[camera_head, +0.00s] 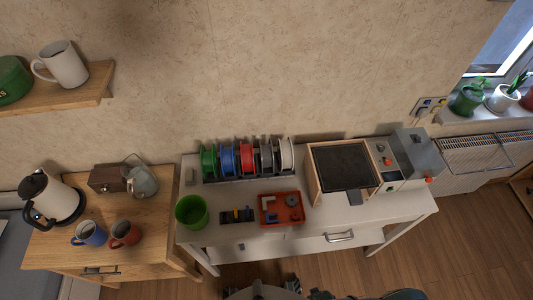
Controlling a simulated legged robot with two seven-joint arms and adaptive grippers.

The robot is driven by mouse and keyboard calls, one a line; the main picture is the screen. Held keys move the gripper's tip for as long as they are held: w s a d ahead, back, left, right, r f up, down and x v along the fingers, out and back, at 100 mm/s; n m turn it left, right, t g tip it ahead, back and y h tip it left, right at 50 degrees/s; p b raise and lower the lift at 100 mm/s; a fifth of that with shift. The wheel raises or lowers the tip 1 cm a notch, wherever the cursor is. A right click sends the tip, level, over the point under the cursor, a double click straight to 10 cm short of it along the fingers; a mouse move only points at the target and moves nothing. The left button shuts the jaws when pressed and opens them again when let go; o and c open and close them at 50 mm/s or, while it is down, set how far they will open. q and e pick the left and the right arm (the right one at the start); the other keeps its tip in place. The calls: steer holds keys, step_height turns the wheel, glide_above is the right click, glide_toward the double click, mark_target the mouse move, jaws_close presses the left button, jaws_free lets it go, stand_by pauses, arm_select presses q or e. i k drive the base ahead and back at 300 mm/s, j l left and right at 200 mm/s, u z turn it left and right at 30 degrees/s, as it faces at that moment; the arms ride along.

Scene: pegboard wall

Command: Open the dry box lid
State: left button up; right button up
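No object is clearly marked as the dry box. A wood-framed box with a flat dark top (345,165) stands on the white table, and its top lies flat. A grey box-shaped device (417,153) stands at the table's right end, with a control panel with orange-red knobs (385,160) beside it. I cannot tell which of these is the dry box. Neither of my grippers can be made out. Dark parts of my own body show at the bottom edge, below the table's front.
On the white table (330,224) are a row of filament spools (246,160), a red tray (281,209) with small parts, a dark tool holder (237,215) and a green bin (192,211). A wooden cabinet (160,230) with kettle (50,200) and mugs stands left. The table's front right is clear.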

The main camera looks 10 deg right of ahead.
mark_target(429, 179)
steer(key=z, duration=1.85)
steer(key=i+l, duration=0.15)
steer(key=l, duration=0.15)
steer(key=i+l, duration=0.15)
steer(key=i+l+u, duration=0.05)
steer(key=l, duration=0.05)
